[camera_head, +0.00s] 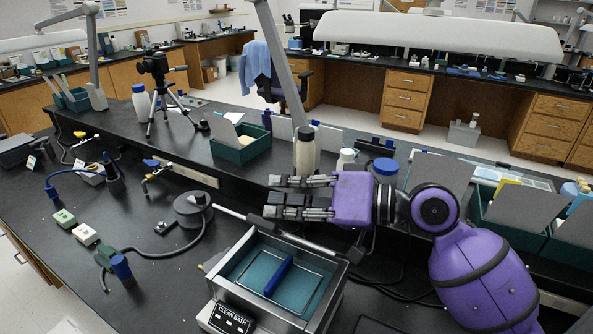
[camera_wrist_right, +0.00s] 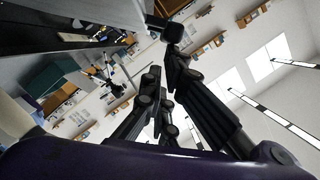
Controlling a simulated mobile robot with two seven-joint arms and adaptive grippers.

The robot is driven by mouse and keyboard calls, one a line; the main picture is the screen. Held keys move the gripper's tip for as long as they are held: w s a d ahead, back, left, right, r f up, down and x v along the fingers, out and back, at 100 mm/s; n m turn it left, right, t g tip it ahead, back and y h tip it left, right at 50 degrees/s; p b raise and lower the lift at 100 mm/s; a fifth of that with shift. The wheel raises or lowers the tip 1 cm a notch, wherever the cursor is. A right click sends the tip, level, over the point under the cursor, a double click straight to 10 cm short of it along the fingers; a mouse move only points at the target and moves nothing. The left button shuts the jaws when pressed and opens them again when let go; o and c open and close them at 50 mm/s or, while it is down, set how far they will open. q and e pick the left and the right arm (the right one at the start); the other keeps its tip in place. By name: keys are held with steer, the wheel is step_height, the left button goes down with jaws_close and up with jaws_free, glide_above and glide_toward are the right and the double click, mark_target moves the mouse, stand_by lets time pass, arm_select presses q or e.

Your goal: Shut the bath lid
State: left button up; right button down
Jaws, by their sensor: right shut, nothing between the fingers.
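The bath (camera_head: 338,290) is a metal-walled box at the bottom middle of the head view, with a "CLEAN BATH" label on its front. A teal surface with a thin pale outline and a blue bar (camera_head: 279,276) shows inside its rim. I cannot tell whether this is a clear lid with a handle or the open inside. My right gripper (camera_head: 268,197) is shut and empty, beyond the bath's back edge, fingers pointing left. Its fingers also fill the wrist view (camera_wrist_right: 160,95). My left gripper is not in view.
A round grey device (camera_head: 192,208) with a cable stands left of the bath.

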mark_target(276, 225)
steer(key=shift+s+a+f+n+t+h, duration=0.2)
steer(key=shift+s+a+f+n, duration=0.4)
steer(key=shift+s, duration=0.25)
steer(key=shift+s+a+f+n+t+h, duration=0.1)
steer(key=shift+s+a+f+n+h, duration=0.1)
steer(key=shift+s+a+f+n, duration=0.5)
steer(key=shift+s+d+f+m, duration=0.1)
steer(key=shift+s+d+m, duration=0.05)
steer(key=shift+m, duration=0.15)
